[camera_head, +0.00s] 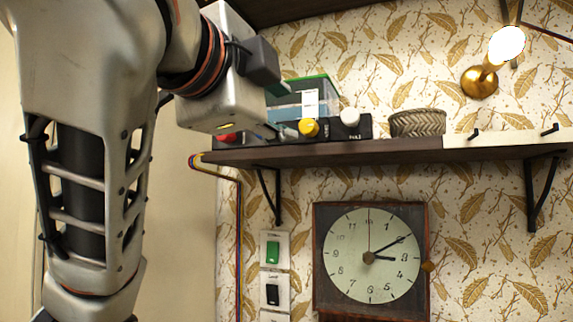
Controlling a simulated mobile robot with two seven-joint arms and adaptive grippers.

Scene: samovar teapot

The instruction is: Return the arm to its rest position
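My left arm (85,140) fills the left side of the view, raised close to the camera. Its pale wrist housing (215,95) with a dark grey block reaches up in front of the left end of the wall shelf (370,155). The fingers of my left gripper cannot be clearly made out there, so its opening cannot be told. I see nothing held. My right arm and gripper are not in view.
On the shelf stand a clear box with a green lid (310,84), small items with yellow and white knobs, and a woven basket (418,122). Below hang a square clock (371,260) and switches (273,252). A lit brass lamp (480,82) is at upper right.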

